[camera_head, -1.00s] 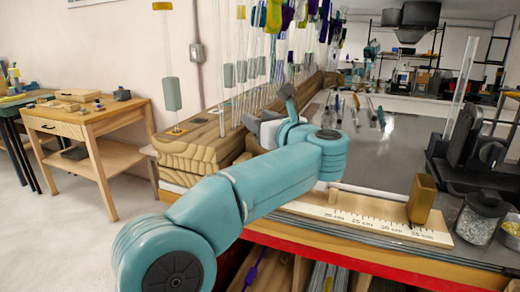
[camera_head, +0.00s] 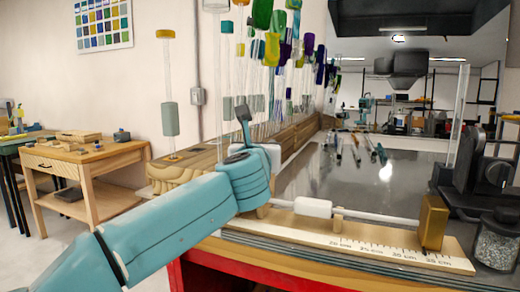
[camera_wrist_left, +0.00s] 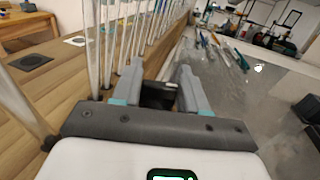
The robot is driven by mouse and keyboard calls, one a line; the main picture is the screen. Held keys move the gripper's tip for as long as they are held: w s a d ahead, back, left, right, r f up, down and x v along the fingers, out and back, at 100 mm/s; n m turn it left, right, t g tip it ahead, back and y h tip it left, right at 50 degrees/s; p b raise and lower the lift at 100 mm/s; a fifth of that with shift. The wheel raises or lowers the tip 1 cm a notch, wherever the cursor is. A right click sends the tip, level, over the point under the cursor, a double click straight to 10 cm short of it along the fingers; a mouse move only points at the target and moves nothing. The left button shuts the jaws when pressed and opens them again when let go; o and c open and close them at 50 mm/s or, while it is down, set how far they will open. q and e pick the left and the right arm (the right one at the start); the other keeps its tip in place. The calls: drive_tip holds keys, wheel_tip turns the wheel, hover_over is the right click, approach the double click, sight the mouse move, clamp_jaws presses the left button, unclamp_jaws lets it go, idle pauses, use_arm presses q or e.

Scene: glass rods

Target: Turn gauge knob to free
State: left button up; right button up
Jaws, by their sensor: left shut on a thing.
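A wooden gauge board (camera_head: 375,252) with a centimetre scale lies along the front of the bench. A brass block (camera_head: 433,222) stands near its right end. A white cylinder (camera_head: 313,207) sits at its left, with a pale rod running right from it. I cannot tell which part is the gauge knob. A black device (camera_head: 470,190) at the right carries a round black knob (camera_head: 497,173). My left gripper (camera_head: 243,112) is left of the gauge, its tips partly hidden. In the left wrist view, its fingers (camera_wrist_left: 158,80) close on a dark block (camera_wrist_left: 157,96). My right gripper is not in view.
Many glass rods with coloured pieces (camera_head: 272,50) stand upright on a wooden base (camera_head: 180,168), close to my left gripper. Several slim tools lie on the grey bench top (camera_head: 315,175). A glass jar (camera_head: 497,240) stands at the right. A wooden side table (camera_head: 85,158) is at the left.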

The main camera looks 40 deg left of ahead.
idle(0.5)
use_arm(q)
drive_tip(key=o, duration=1)
drive_tip(key=shift+s, duration=0.1)
drive_tip(key=b+v, duration=0.1)
drive_tip(key=v, duration=1.5)
drive_tip(key=shift+s+a, duration=0.1)
drive_tip(key=shift+s, duration=0.05)
